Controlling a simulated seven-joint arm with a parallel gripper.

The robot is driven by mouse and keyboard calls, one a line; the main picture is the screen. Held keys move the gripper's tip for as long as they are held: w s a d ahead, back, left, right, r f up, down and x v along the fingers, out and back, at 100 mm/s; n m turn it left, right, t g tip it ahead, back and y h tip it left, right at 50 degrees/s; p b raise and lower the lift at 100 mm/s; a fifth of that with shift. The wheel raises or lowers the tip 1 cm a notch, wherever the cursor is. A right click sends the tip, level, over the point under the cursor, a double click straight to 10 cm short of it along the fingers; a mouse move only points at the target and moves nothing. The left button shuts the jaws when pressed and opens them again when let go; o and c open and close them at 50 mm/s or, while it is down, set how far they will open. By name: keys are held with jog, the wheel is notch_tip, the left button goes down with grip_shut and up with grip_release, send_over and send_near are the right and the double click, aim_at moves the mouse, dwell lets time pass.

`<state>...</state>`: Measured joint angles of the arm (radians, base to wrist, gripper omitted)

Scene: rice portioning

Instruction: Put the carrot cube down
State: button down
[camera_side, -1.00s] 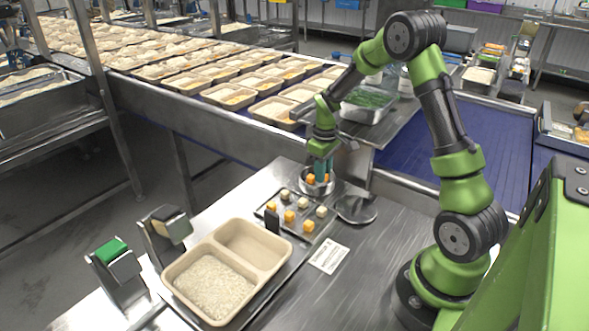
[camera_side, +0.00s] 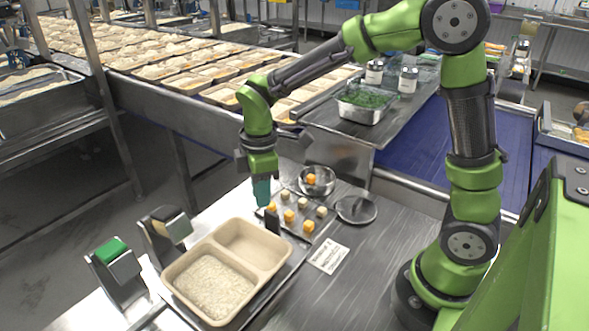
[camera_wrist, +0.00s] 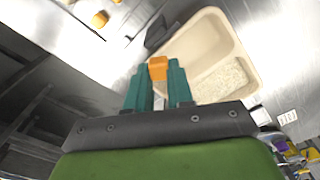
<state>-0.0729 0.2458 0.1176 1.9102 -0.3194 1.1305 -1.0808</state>
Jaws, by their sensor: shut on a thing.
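My gripper (camera_side: 262,192) hangs beside the left edge of the metal cube tray (camera_side: 327,229), behind the two-part food tray (camera_side: 218,226). In the wrist view my gripper (camera_wrist: 158,80) is shut on an orange carrot cube (camera_wrist: 158,67), held between the fingertips. The fingers hide this cube in the side view. The food tray also shows in the wrist view (camera_wrist: 196,38); rice (camera_side: 212,286) lies in its front compartment and its rear one looks empty. Orange and pale cubes sit spaced on the cube tray. One orange cube (camera_side: 311,179) lies in the steel bowl (camera_side: 329,186).
A round dark dish (camera_side: 356,209) and a printed card (camera_side: 328,258) lie right of the cube tray. A small dark upright piece (camera_side: 272,221) stands between the two trays. Two stands (camera_side: 118,270) (camera_side: 166,232) are left of the food tray. The front right counter is clear.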

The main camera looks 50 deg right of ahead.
aim_at(263, 264)
jog(key=s+a+n, duration=0.4)
jog(key=a+n, duration=0.2)
jog(key=shift+n, duration=0.5)
jog(key=f, duration=1)
jog(key=shift+s+f, duration=0.2)
jog(key=shift+s, duration=0.05)
jog(key=c, duration=1)
grip_release()
jog(key=shift+f, duration=0.1)
